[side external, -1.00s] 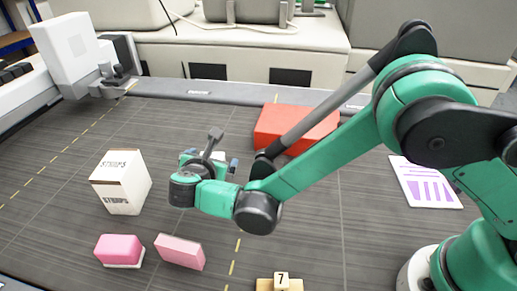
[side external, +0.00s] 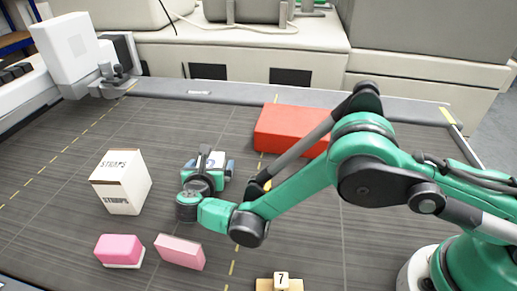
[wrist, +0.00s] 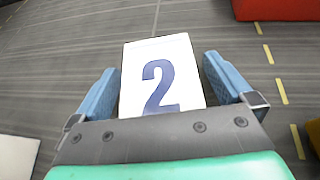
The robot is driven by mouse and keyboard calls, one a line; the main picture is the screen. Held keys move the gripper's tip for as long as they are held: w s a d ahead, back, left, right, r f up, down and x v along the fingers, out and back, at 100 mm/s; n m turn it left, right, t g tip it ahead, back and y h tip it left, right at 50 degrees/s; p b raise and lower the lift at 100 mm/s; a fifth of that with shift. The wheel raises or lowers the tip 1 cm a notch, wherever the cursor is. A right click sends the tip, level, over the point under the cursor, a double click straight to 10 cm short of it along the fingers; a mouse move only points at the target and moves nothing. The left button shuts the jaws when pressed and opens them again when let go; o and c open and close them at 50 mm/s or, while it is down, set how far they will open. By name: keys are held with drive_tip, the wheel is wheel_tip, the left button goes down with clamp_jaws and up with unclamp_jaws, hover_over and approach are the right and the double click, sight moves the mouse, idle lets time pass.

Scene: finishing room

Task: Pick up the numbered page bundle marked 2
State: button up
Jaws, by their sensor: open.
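The page bundle marked 2 (wrist: 161,62) is a white block with a large dark blue 2 on its face. In the wrist view it lies between the two blue fingers of my gripper (wrist: 164,84), with a gap on each side near the fingertips. My gripper is open. Its palm hides the near end of the bundle. In the side external view my gripper (side external: 208,166) is low over the dark work surface and hides most or all of the bundle.
A white STRAPS box (side external: 121,183) stands left of my gripper. A red box (side external: 290,130) lies behind to the right. Two pink blocks (side external: 119,249) (side external: 180,251) and a tan block with a 7 tile (side external: 280,281) lie in front. The surface at far left is clear.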

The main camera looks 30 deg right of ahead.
drive_tip(key=c, duration=1.3)
drive_tip(key=shift+o, duration=0.2)
